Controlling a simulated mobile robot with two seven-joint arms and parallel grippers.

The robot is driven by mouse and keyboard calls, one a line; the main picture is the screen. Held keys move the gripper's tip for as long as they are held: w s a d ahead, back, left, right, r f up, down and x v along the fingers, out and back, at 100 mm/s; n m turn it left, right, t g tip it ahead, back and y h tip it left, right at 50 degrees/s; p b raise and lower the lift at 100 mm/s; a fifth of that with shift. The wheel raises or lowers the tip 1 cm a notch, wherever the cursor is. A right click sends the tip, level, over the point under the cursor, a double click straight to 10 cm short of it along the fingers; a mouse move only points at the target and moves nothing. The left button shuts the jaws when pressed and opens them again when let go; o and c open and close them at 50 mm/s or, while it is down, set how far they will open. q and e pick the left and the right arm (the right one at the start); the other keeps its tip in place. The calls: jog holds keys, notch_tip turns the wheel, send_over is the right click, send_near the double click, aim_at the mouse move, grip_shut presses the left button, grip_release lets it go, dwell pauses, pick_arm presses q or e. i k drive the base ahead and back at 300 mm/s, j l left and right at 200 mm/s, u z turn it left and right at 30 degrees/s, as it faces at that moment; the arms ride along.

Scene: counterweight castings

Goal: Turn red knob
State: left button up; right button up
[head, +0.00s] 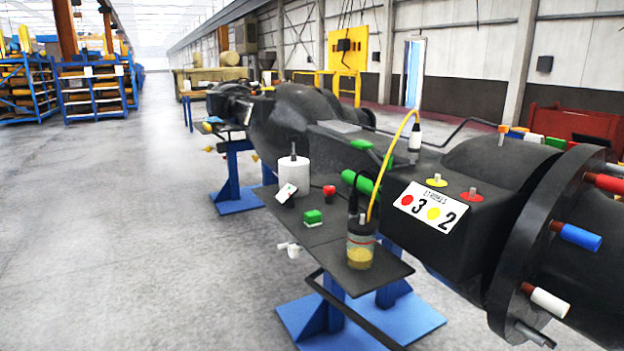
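A small red knob-like piece (329,191) sits on the dark shelf (385,272) beside the black casting. A red disc with a short pale post (471,195) stands on top of the casting's block, to the right of a similar yellow one (437,181). I cannot tell which red piece is the task's red knob. A white label (430,207) on the block's face carries a red dot by "3" and a yellow dot by "2". Neither of my grippers is in view.
A yellow cable (384,160) arches above. Coloured handles ring the flange (530,240) at right. Open grey floor lies left.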

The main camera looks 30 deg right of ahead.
aim_at(329, 190)
jog(key=i+j+z, duration=0.2)
jog(key=i, duration=0.3)
jog(key=i+j+z, duration=0.15)
jog(key=i, duration=0.35)
jog(key=i+z, duration=0.8)
jog(key=z, duration=0.75)
